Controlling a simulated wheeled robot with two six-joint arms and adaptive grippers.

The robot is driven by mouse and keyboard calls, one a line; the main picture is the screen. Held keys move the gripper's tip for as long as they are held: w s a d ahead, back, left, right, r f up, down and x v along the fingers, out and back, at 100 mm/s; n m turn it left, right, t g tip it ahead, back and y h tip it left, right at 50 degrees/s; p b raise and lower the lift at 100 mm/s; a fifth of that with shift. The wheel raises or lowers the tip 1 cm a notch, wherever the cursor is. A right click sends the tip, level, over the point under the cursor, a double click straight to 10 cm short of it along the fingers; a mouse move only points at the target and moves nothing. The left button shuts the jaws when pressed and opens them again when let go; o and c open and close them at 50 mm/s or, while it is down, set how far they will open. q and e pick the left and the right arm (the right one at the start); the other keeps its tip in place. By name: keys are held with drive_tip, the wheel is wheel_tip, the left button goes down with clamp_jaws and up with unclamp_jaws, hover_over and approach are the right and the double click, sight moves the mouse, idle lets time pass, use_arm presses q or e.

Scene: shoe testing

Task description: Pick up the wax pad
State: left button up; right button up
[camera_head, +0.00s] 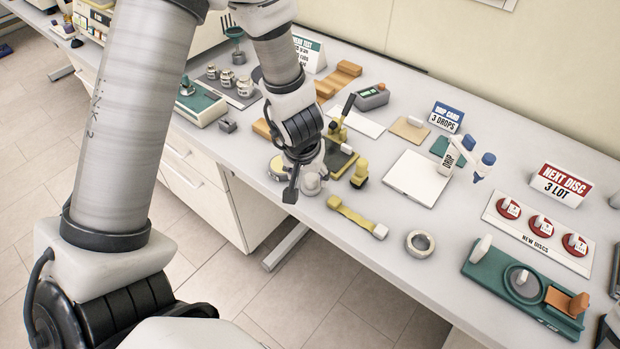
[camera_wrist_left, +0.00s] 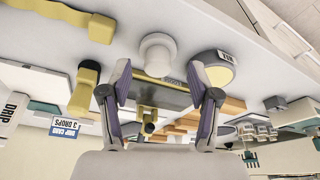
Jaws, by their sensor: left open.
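A pale, white round-topped knob (camera_head: 311,183) stands near the table's front edge; in the left wrist view the knob (camera_wrist_left: 158,52) shows beyond and between my fingertips. I cannot tell from the labels which of the two is the wax pad. My left gripper (camera_head: 303,178) hangs right over them and hides part of them. It (camera_wrist_left: 160,84) is open, with nothing between its fingers.
A yellow bottle-like piece (camera_head: 360,173) and a yellow strap (camera_head: 356,217) lie close to the right. A yellow-and-black stand (camera_head: 340,155) is behind the gripper. A grey ring (camera_head: 420,243) and a teal fixture (camera_head: 525,290) lie further right. A dark part at the lower right edge is cut off.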

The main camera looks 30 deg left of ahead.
sight(311, 179)
use_arm(q)
drive_tip(key=w+f, duration=0.1)
drive_tip(key=f, duration=0.1)
drive_tip(key=w+f+b, duration=0.1)
drive_tip(key=f, duration=0.1)
drive_tip(key=shift+w+a, duration=0.1)
drive_tip(key=shift+a, duration=0.05)
drive_tip(key=shift+w, duration=0.2)
drive_tip(key=shift+s+r, duration=0.15)
drive_tip(key=shift+r, duration=0.05)
drive_tip(key=shift+s+r, duration=0.15)
drive_tip(key=shift+s, duration=0.1)
drive_tip(key=c, duration=0.4)
drive_tip(key=shift+s, duration=0.15)
drive_tip(key=c, duration=0.5)
use_arm(e)
drive_tip(key=shift+w+f, duration=0.2)
drive_tip(key=shift+f, duration=0.35)
drive_tip(key=shift+w+f, duration=0.2)
drive_tip(key=shift+f, duration=0.35)
